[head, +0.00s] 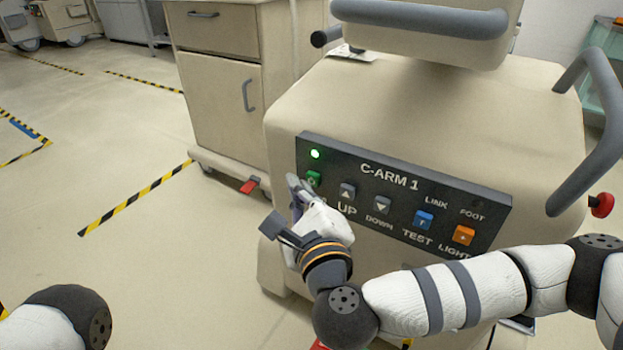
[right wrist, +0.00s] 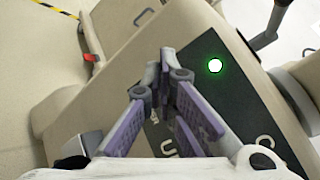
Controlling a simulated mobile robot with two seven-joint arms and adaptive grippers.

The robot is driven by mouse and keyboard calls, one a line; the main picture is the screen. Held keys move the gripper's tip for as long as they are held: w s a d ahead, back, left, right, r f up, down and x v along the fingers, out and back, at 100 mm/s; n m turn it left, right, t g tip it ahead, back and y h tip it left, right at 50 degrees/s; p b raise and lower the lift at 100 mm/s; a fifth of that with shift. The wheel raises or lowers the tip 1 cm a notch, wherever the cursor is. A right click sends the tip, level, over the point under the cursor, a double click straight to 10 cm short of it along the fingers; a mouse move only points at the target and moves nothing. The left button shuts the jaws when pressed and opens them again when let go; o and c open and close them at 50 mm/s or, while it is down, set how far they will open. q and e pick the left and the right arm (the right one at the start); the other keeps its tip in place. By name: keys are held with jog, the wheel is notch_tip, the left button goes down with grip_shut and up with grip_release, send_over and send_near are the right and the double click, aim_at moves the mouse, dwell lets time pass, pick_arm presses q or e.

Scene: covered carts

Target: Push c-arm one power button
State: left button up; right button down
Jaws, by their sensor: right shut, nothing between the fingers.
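The C-ARM 1 panel (head: 341,159) is a dark plate on the front of the beige cart. Its green power button (head: 313,178) is at the left end, below a lit green lamp (head: 315,154). My right gripper (head: 294,182) is shut and empty, its tips right beside the button's left edge; whether they touch it I cannot tell. In the right wrist view the closed fingers (right wrist: 166,56) reach over the panel, near the glowing lamp (right wrist: 215,66), and the button is hidden. My left gripper is out of view; only part of my left arm shows.
More buttons sit to the right: UP (head: 348,190), DOWN (head: 382,204), blue TEST (head: 423,220) and orange LIGHT (head: 464,235). A grey handle (head: 590,130) curves at the cart's right side. A beige cabinet (head: 215,95) stands behind left. Open floor lies left.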

jog(key=s+a+p, duration=0.1)
jog(key=s+a, duration=0.2)
jog(key=s, duration=0.2)
jog(key=shift+a, duration=0.25)
jog(key=shift+w, duration=0.1)
